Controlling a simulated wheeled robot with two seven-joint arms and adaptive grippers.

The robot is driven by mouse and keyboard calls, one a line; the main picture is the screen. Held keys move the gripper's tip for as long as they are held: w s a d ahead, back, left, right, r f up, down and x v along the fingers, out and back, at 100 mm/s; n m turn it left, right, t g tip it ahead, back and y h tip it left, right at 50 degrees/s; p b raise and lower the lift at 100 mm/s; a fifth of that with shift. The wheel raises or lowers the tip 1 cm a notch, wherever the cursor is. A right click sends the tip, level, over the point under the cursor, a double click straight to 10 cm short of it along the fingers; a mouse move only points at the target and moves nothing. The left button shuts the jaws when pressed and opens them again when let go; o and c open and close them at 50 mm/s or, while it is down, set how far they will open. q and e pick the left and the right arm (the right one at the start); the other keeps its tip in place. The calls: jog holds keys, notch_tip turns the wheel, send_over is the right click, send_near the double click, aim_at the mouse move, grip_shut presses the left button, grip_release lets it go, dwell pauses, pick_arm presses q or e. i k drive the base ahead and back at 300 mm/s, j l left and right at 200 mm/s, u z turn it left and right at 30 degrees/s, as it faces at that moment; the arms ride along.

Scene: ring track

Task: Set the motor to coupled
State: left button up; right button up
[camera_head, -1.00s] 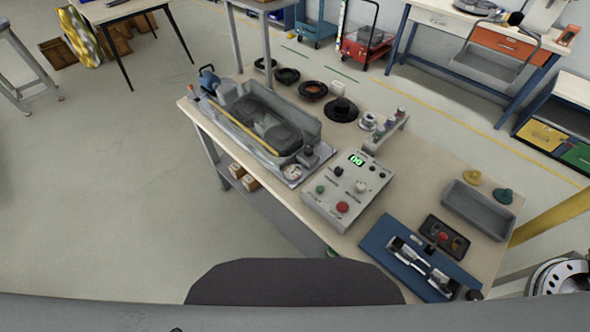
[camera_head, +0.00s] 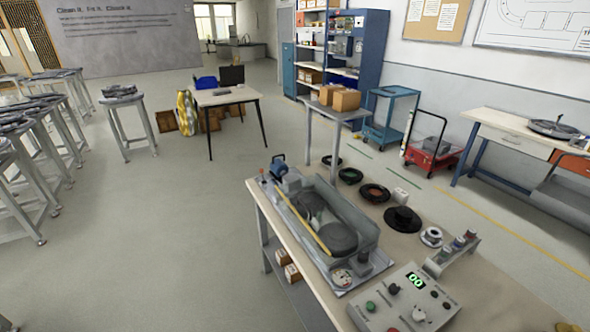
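A grey control box (camera_head: 405,300) with a lit green display, a green button, dark knobs and a pale knob sits on the workbench at the lower right. Its front part is cut off by the picture's bottom edge. Left of it stands a grey machine (camera_head: 330,225) with an open tray, a yellow rod along its side and a blue part at its far end. No part labelled as the motor can be made out, and the lettering on the box is too small to read. Neither of my grippers shows.
A side table (camera_head: 338,112) with cardboard boxes adjoins behind.

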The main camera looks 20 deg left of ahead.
aim_at(278, 168)
jog(key=i+j+z, duration=0.1)
jog(key=j, duration=0.35)
jog(key=i+j+z, duration=0.15)
jog(key=i+j, duration=0.15)
jog(key=j, duration=0.15)
jog(key=i+j+z, duration=0.1)
jog(key=j, duration=0.4)
jog(key=i+j+z, duration=0.1)
jog(key=j, duration=0.4)
jog(key=i+j+z, duration=0.15)
jog(key=j, duration=0.35)
jog(key=i+j+z, duration=0.1)
jog(key=j, duration=0.4)
jog(key=i+j+z, duration=0.1)
jog(key=j, duration=0.45)
jog(key=i, duration=0.05)
